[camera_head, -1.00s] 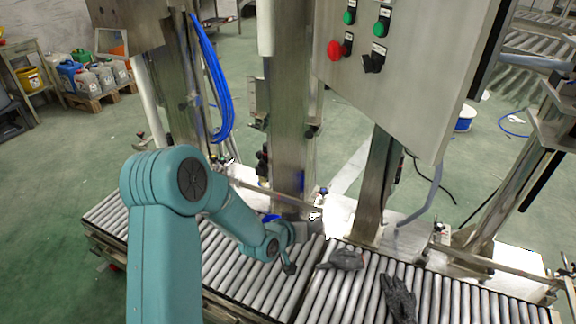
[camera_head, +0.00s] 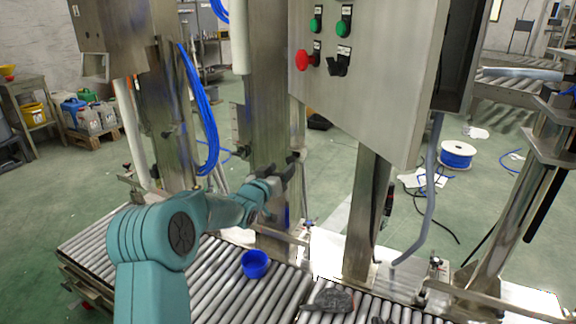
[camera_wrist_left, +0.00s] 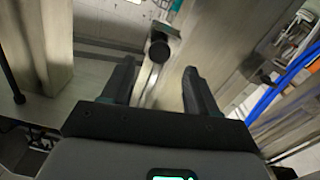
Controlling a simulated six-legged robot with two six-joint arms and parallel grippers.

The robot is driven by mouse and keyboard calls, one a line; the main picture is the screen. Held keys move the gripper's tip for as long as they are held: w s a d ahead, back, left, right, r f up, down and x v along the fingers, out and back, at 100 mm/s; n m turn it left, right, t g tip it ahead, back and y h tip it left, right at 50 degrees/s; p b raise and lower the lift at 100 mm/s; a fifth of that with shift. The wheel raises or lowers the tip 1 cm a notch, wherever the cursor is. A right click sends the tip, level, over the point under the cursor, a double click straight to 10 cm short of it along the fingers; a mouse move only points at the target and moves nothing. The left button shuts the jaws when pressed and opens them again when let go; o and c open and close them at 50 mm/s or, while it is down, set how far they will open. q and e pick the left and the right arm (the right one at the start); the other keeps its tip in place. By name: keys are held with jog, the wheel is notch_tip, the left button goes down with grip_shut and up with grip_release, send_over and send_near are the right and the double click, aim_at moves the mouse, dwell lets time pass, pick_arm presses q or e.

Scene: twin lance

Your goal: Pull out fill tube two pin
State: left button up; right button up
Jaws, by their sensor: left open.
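My left gripper (camera_head: 287,174) is raised beside a steel column (camera_head: 268,100) above the conveyor. In the left wrist view the left gripper (camera_wrist_left: 160,68) is open, with one dark finger on each side. A round black knob (camera_wrist_left: 159,50), which looks like the pin's head, shows in the gap ahead of the fingers. The fingers are not closed on it. A metal part runs below the knob. In the head view I cannot clearly tell the pin from the gripper's dark fingers. My right gripper is not in view.
A blue cup (camera_head: 255,264) sits on the roller conveyor (camera_head: 205,285), with a dark grey glove (camera_head: 330,300) to its right. A control box (camera_head: 375,85) hangs right of the column. Blue hoses (camera_head: 205,115) hang to its left.

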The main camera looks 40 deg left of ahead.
aim_at(289, 161)
pick_arm(q)
jog(key=shift+x, duration=2.2)
